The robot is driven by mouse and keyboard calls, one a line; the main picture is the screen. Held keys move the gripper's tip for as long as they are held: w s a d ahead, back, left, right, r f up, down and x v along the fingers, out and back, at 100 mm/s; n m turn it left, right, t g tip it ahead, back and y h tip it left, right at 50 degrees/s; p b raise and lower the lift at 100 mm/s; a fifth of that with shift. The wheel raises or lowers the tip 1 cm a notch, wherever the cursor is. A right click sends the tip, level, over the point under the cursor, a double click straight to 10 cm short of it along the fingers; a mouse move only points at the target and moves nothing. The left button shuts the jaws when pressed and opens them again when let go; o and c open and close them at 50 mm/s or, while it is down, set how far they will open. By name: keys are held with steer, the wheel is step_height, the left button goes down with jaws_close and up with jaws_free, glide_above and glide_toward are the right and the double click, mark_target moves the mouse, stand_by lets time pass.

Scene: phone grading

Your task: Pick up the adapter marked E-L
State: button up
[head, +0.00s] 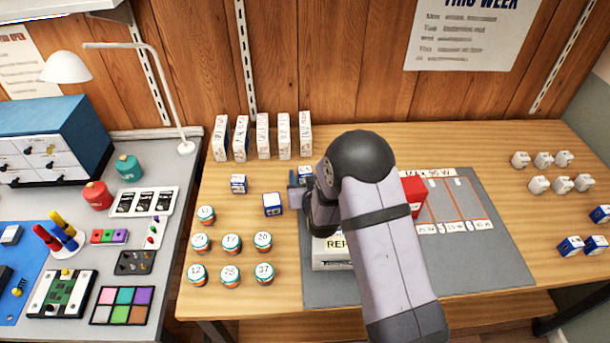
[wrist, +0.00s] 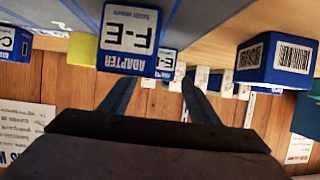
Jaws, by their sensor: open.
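In the wrist view, which is upside down, a blue and white adapter box (wrist: 133,38) is close ahead of my gripper (wrist: 157,88). Its inverted label shows ADAPTER and large letters that seem to read E-L, though the second letter is unclear. My gripper's fingers are apart with nothing between them; the box looks slightly beyond the fingertips. A second blue and white box (wrist: 167,63) is partly hidden behind it. In the head view my gripper (head: 300,192) is low by the mat's left edge, partly hidden by my arm.
A barcoded blue box (wrist: 275,60) is at right and a C-marked box (wrist: 14,44) at left. In the head view, blue boxes (head: 272,204) (head: 238,184) stand left of my gripper. Several lidded jars (head: 231,243) stand in front; tall cartons (head: 263,137) stand behind. A grey mat (head: 480,265) lies right.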

mark_target(305, 172)
steer(key=shift+p+x, duration=0.4)
steer(key=shift+x, duration=1.8)
steer(key=c, duration=1.1)
